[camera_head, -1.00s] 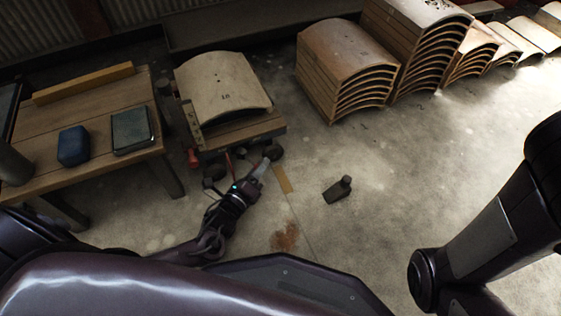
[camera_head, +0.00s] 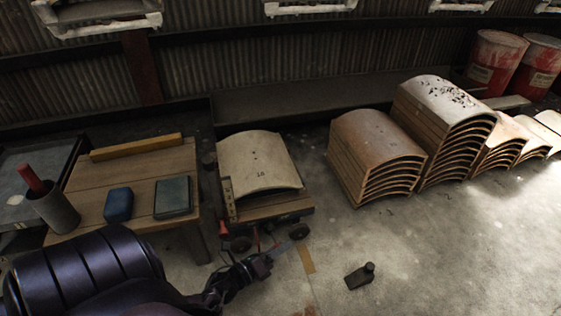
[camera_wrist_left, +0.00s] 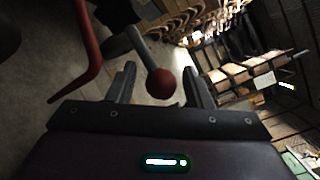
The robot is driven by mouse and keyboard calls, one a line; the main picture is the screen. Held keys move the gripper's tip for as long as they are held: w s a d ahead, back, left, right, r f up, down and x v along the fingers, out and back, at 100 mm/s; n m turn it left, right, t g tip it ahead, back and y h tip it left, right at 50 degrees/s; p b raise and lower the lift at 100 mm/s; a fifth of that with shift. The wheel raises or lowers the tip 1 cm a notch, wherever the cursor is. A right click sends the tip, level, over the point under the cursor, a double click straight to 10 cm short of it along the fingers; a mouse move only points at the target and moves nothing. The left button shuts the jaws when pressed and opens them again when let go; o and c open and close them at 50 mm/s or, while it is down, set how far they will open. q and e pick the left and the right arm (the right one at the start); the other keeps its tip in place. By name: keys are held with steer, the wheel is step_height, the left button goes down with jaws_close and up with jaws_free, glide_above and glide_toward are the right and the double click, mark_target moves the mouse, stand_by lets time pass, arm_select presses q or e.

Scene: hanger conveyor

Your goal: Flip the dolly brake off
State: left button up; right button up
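The dolly (camera_head: 270,207) stands beside the wooden table, with dark wheels (camera_head: 299,231) and a curved pale panel (camera_head: 258,160) on its deck. My left gripper (camera_head: 278,252) is low in front of the dolly's near side. In the left wrist view its two fingers (camera_wrist_left: 160,88) are spread apart. A grey lever with a red ball knob (camera_wrist_left: 161,83) shows between them; whether the fingers touch it cannot be told. A bent red bar (camera_wrist_left: 88,55) passes to the left of the fingers. The lever is too small to make out in the head view. My right gripper is out of view.
The wooden table (camera_head: 93,203) on the left carries a blue block (camera_head: 118,204) and a dark green box (camera_head: 173,197). A dark wedge-like object (camera_head: 360,276) lies on the floor to the right. Stacks of curved panels (camera_head: 375,160) stand behind it. The floor between is clear.

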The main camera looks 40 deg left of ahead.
arm_select(q)
steer(key=shift+s+r, duration=0.1)
steer(key=shift+s, duration=0.1)
steer(key=s+p, duration=0.1)
steer(key=s, duration=0.1)
steer(key=s+p, duration=0.1)
steer(key=s, duration=0.1)
steer(key=s+a+p, duration=0.1)
steer(key=s, duration=0.1)
steer(key=shift+s, duration=0.15)
steer(key=shift+s+a, duration=0.15)
steer(key=shift+s, duration=0.35)
steer(key=shift+o, duration=0.2)
